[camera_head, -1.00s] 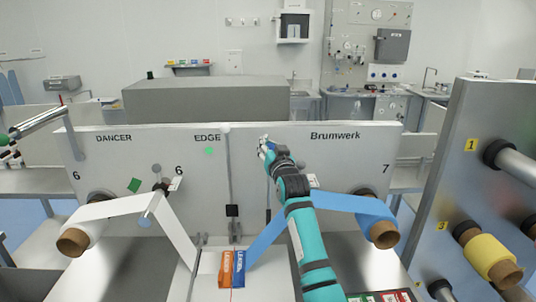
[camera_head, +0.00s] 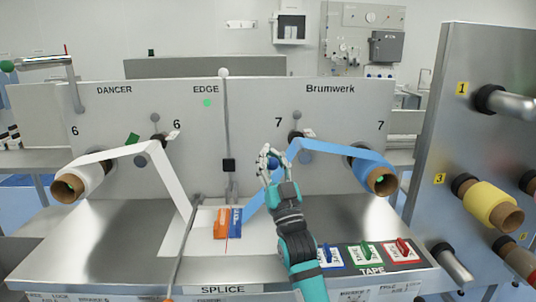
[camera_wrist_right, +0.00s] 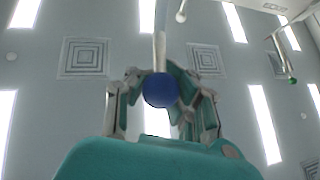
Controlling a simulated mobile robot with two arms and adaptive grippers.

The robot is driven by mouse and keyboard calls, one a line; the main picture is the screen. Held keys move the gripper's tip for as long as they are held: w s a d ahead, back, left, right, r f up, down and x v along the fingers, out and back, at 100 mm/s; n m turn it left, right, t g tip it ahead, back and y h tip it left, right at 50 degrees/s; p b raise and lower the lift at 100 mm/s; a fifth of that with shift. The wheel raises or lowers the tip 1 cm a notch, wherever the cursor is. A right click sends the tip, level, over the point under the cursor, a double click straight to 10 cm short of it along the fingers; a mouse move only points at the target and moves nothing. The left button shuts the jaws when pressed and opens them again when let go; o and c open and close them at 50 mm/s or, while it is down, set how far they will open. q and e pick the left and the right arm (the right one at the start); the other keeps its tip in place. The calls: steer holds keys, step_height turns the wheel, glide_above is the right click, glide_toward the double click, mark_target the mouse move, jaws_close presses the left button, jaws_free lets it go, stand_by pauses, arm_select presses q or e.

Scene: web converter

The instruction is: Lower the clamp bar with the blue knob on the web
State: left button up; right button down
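The blue knob (camera_wrist_right: 161,90) sits between the fingers of my right gripper in the right wrist view, with its pale clamp bar (camera_wrist_right: 160,45) running away above it. My right gripper (camera_head: 270,157) is closed around the knob, in front of the upright panel. In the head view the fingers and arm mostly hide the knob and bar. The blue web (camera_head: 262,203) runs from its roll (camera_head: 375,176) over a roller and down to the splice table (camera_head: 120,245), passing behind my gripper. My left gripper is not in view.
Another bar (camera_head: 184,250) lies over the table beside the white web (camera_head: 170,190). Orange and blue blocks (camera_head: 222,222) stand mid-table. Tape holders (camera_head: 366,253) sit at the front right. A panel with rolls (camera_head: 490,205) stands at the right.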

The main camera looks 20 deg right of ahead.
steer(key=shift+s+f+b, duration=0.3)
steer(key=shift+s+f, duration=0.1)
steer(key=shift+f, duration=0.25)
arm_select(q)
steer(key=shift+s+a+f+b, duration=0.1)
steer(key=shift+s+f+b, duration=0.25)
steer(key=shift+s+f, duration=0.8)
arm_select(e)
steer(key=shift+s+a+f+t, duration=0.1)
steer(key=shift+s+f+t, duration=0.2)
steer(key=shift+s, duration=0.15)
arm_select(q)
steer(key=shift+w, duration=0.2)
arm_select(e)
steer(key=c, duration=1.4)
jaws_free()
steer(key=shift+d, duration=0.2)
steer(key=o, duration=0.4)
steer(key=shift+a, duration=0.15)
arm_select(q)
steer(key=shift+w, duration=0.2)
arm_select(e)
steer(key=shift+v, duration=6)
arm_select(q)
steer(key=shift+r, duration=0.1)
arm_select(e)
steer(key=shift+s, duration=0.1)
